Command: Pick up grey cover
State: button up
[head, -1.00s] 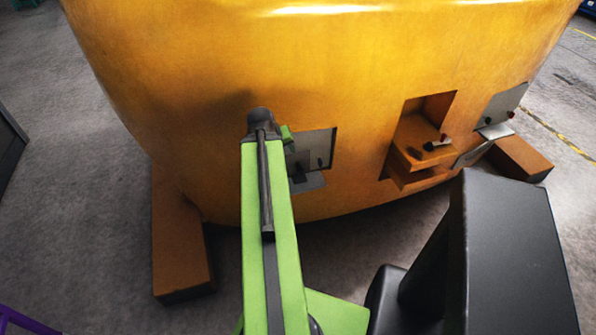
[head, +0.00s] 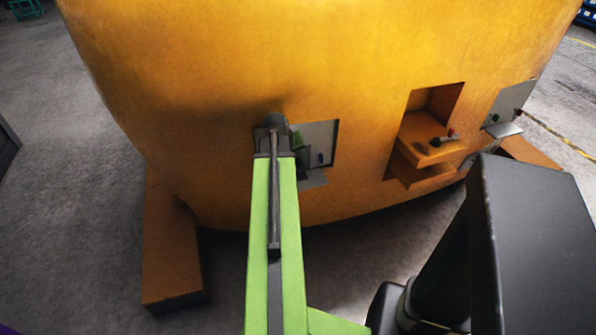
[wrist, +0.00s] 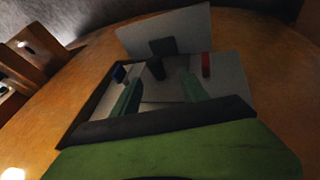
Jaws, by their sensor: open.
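A grey panel, which I take for the grey cover (head: 322,140), sits in a square opening in the yellow casting, partly hidden by my arm in the head view. In the wrist view the grey panel (wrist: 218,78) lies beyond my fingers, with a black block (wrist: 155,68) standing out from its middle, a red peg (wrist: 206,65) to the right and a blue peg (wrist: 118,73) to the left. My gripper (wrist: 161,76) is open and empty, its two green fingers reaching toward the black block from either side. Contact cannot be told.
A grey ledge (head: 313,180) juts out under the opening and shows at the top of the wrist view (wrist: 170,32). The yellow casting (head: 340,60) curves around. To the right are an orange recess (head: 432,135) with small parts and another grey panel (head: 512,98). An orange foot (head: 172,240) stands lower left.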

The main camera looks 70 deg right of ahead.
aim_at(299, 163)
jog(key=b+x, duration=0.4)
jog(key=x, duration=0.1)
jog(key=shift+s+d+f+b, duration=0.1)
jog(key=shift+s+d+b, duration=0.15)
jog(key=shift+s+b, duration=0.1)
jog(key=shift+r, duration=0.2)
grip_shut()
